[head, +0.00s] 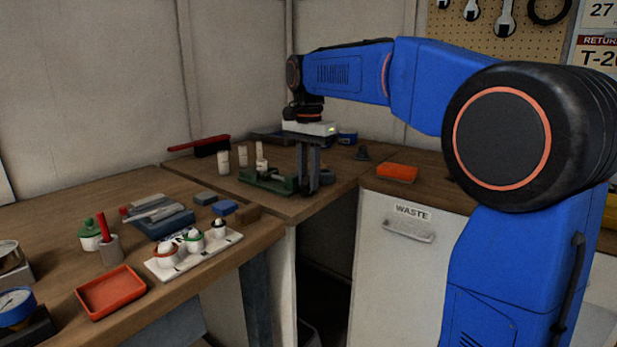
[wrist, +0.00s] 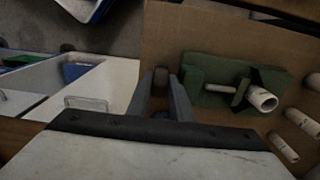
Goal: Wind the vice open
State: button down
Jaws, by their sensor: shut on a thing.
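The green vice (head: 267,182) sits on the wooden bench near its front edge; it also shows in the wrist view (wrist: 205,72). A pale tube (wrist: 262,98) stands at the vice's far jaw from my gripper and shows upright in the head view (head: 261,165). My gripper (head: 307,188) points straight down at the vice's right end. In the wrist view my gripper (wrist: 160,92) has its fingers on both sides of a dark round piece, apparently the vice's handle (wrist: 160,77), and is shut on it. The fingers hide most of the handle.
Several pale cylinders (head: 224,162) stand behind the vice, near a red-handled brush (head: 205,146). An orange block (head: 397,173) lies to the right, above the waste cabinet (head: 393,235). A white rack (head: 193,252) and red tray (head: 110,292) occupy the left bench.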

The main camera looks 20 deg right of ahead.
jog(key=shift+a, duration=0.1)
jog(key=shift+s+a+t+h, duration=0.15)
jog(key=shift+t+h, duration=0.3)
jog(key=shift+h, duration=0.15)
jog(key=shift+s+a+t+h, duration=0.1)
jog(key=shift+t+h, duration=0.35)
jog(key=shift+h, duration=0.15)
jog(key=shift+s+a+f+t+h, duration=0.1)
jog(key=shift+t+h, duration=0.35)
jog(key=shift+h, duration=0.2)
jog(key=shift+a+f+t+h, duration=0.1)
jog(key=shift+t+h, duration=0.35)
jog(key=shift+h, duration=0.2)
jog(key=c, duration=1.9)
grip_release()
jog(key=shift+o, duration=0.2)
jog(key=v, duration=1.7)
jog(key=shift+s+a, duration=0.15)
jog(key=shift+s, duration=0.05)
